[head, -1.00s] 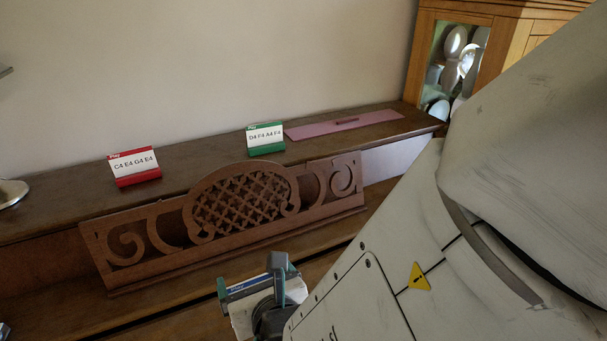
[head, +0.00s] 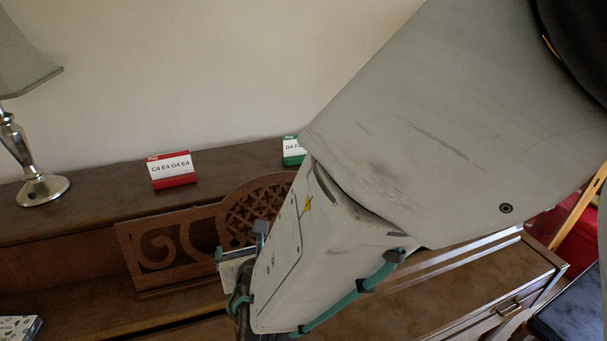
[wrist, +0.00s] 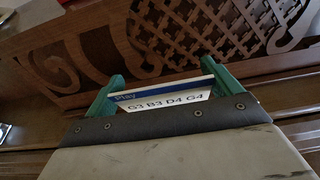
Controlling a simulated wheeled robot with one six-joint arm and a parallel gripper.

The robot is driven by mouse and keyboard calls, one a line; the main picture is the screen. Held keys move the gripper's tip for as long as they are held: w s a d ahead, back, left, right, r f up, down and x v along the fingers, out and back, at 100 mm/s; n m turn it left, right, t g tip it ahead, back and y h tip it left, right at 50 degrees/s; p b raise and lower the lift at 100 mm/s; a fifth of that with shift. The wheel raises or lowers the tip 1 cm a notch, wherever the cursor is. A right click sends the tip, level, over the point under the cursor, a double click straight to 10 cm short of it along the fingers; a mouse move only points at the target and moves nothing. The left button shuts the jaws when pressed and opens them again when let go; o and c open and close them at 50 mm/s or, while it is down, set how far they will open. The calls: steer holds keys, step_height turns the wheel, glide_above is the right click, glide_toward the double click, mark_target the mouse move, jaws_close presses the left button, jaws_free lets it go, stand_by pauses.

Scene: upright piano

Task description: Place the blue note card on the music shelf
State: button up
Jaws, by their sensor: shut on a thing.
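The blue note card (wrist: 165,94) shows in the wrist view with a blue band marked "Play" and a white face reading "G3 B3 D4 G4". My gripper (wrist: 162,92) is shut on it, with a green finger at each end of the card. In the head view my gripper (head: 240,254) is low in the middle, partly hidden by my arm, in front of the carved music shelf (head: 165,243). The shelf's fretwork also shows behind the card in the wrist view (wrist: 225,35). The card is apart from the top ledge; its gap to the shelf is unclear.
A red card (head: 171,170) and a green card (head: 292,152) stand on the piano top (head: 105,199). A lamp (head: 42,188) stands at the left. A patterned box (head: 18,328) lies at the lower left. My arm hides the shelf's right part.

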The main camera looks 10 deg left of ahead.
steer(key=shift+w+a+f, duration=0.1)
steer(key=shift+w+a, duration=0.3)
steer(key=shift+a, duration=0.45)
steer(key=f, duration=0.3)
steer(key=shift+w+d, duration=0.1)
steer(key=shift+d, duration=0.15)
steer(key=shift+a+f, duration=0.2)
steer(key=shift+f, duration=0.05)
steer(key=shift+f, duration=0.1)
steer(key=o, duration=0.7)
steer(key=shift+c, duration=0.2)
steer(key=shift+o, duration=0.2)
